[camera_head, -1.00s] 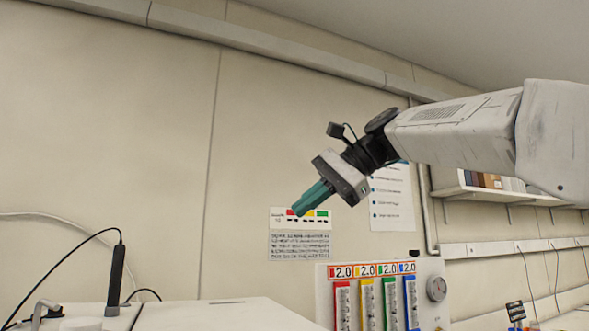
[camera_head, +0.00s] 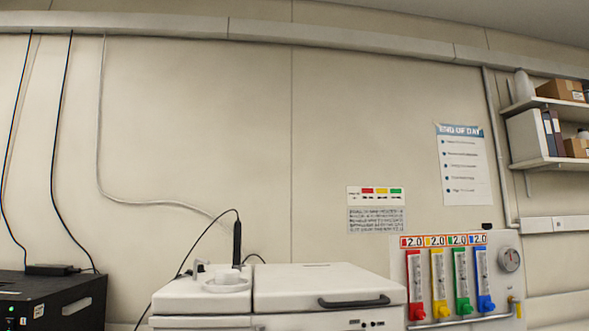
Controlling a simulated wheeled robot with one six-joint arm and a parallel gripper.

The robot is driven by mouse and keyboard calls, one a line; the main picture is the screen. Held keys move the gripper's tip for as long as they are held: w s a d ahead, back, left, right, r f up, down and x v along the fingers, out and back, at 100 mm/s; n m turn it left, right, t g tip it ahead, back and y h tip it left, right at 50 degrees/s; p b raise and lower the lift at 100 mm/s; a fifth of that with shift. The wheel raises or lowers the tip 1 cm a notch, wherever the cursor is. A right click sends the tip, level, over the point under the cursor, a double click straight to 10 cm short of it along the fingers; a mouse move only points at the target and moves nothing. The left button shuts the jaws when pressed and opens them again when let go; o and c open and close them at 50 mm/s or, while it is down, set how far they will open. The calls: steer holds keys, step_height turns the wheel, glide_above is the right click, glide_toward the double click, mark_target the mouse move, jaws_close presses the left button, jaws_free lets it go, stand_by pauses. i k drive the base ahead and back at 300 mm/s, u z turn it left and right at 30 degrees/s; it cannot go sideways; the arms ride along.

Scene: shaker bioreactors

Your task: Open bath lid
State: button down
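A white bench unit stands at the bottom middle of the head view. Its wide flat lid (camera_head: 310,278) lies level and appears shut, with a dark bar handle (camera_head: 354,301) along its front edge. I take this to be the bath lid. The left section of the unit (camera_head: 202,300) carries a small white round fitting (camera_head: 226,281) and an upright black probe (camera_head: 237,243) with a cable. The lower front of the unit is cut off by the frame. My gripper and arm are not in view.
A panel with red, yellow, green and blue flow tubes (camera_head: 398,258) and a round gauge (camera_head: 509,259) stands right of the unit. A black box (camera_head: 50,301) is at the lower left. Shelves with boxes (camera_head: 560,91) hang at the upper right. The space above the lid looks clear.

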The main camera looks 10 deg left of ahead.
mark_target(279, 288)
steer(key=k, duration=0.55)
steer(key=z, duration=0.7)
steer(key=i, duration=1.4)
steer(key=u, duration=0.75)
